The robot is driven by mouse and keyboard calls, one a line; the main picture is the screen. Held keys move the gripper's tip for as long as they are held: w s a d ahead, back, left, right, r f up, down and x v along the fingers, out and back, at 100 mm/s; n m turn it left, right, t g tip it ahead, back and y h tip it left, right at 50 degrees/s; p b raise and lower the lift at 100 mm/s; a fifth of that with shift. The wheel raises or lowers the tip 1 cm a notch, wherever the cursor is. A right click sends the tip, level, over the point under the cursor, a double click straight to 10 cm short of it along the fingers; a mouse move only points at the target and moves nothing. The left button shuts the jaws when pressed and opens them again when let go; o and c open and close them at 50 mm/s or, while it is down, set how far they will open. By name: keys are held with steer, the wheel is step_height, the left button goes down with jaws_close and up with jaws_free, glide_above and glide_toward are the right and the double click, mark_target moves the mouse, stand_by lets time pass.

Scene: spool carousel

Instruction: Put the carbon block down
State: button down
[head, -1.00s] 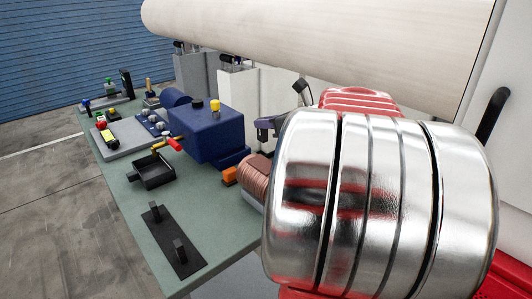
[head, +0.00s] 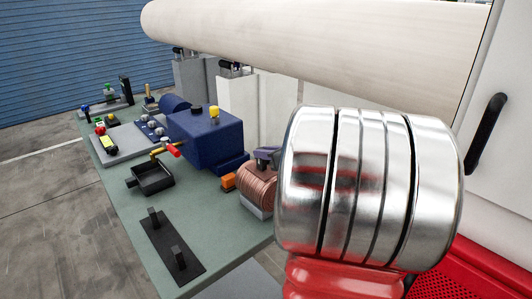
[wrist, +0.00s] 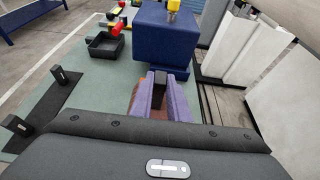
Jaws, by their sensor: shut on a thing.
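In the wrist view my gripper (wrist: 160,98), with two purple fingers, is shut on a small dark block, which I take as the carbon block (wrist: 159,89). In the head view my gripper (head: 266,155) shows only in part, just above and behind a copper-coloured coil (head: 258,184). The rest of it is hidden behind my silver arm link, and the block cannot be made out there. Below the fingers in the wrist view a reddish-brown surface shows, mostly hidden. I cannot tell whether the block touches anything beneath it.
The green bench top (head: 215,215) carries a blue housing (head: 207,138), an open black tray (head: 152,178) and a black plate with two posts (head: 172,247). An orange block (head: 228,182) sits beside the coil. A large pale roll (head: 320,45) crosses above. Bare bench lies between tray and plate.

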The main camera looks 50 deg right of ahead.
steer(key=shift+f, duration=0.1)
steer(key=c, duration=1.7)
jaws_free()
steer(key=v, duration=1.2)
